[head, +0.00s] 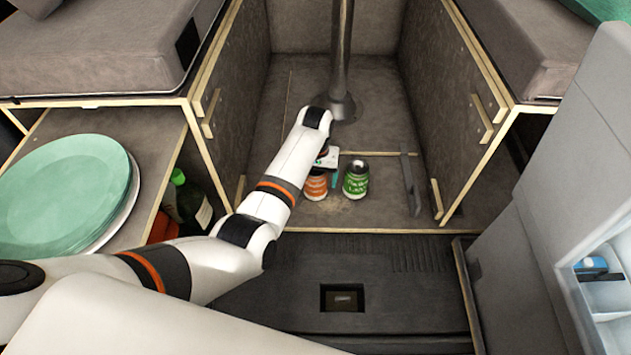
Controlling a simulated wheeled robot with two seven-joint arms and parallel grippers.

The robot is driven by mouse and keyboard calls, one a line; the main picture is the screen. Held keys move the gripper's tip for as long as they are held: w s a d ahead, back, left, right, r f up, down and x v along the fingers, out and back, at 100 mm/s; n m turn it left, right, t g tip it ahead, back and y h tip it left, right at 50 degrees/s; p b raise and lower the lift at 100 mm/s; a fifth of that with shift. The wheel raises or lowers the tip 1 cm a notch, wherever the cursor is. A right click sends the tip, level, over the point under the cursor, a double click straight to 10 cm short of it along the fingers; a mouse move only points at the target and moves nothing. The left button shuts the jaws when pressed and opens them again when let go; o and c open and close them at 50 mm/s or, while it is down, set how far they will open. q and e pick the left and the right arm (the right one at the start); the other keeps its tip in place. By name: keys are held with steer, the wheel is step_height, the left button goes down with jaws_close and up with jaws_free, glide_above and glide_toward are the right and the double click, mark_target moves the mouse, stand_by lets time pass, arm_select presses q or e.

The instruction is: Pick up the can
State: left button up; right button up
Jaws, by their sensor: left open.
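Two cans stand upright side by side on the floor of the central aisle. One is an orange can (316,186) with a white label band. The other is a green can (356,180) with pale lettering, just right of it. My left gripper (329,170) is open above and between the two cans, nearest the orange one. It partly hides the orange can's top. I cannot tell whether a finger touches either can. My right gripper is out of view.
A metal post (341,70) rises behind the cans. Wooden bench walls close in both sides. Green plates (62,190) lie on the left shelf, with a dark green bottle (190,203) beside it. A dark step (350,262) lies in front.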

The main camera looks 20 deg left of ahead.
arm_select(q)
steer(key=shift+f, duration=0.65)
steer(key=shift+r, duration=0.1)
steer(key=c, duration=1.3)
